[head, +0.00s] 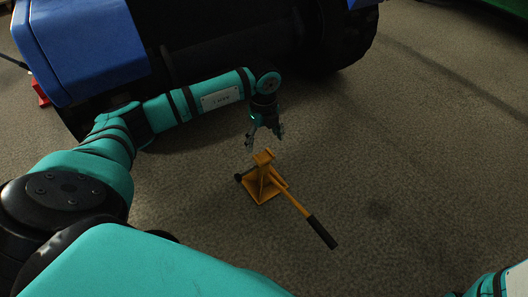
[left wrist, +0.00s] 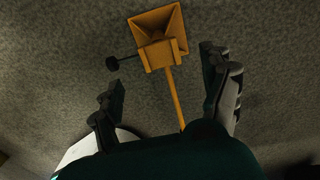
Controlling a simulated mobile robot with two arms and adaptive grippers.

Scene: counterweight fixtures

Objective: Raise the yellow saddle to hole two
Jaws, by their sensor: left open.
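A yellow stand (head: 265,185) stands upright on the floor, with the yellow saddle (head: 264,156) at its top. In the left wrist view the saddle (left wrist: 157,55) shows near the top middle, over the flared base (left wrist: 172,22). A dark-ended pin (head: 238,177) sticks out at the stand's left; it also shows in the left wrist view (left wrist: 112,63). A lever with a black grip (head: 321,232) slants down to the right. My left gripper (head: 264,143) is open and empty, pointing down just above the saddle, seemingly apart from it. The holes cannot be made out.
A blue vehicle with a large dark tire (head: 345,35) stands behind the stand. A red object (head: 40,93) is at the far left. A green edge (head: 500,5) shows at the top right. The floor right of the stand is clear.

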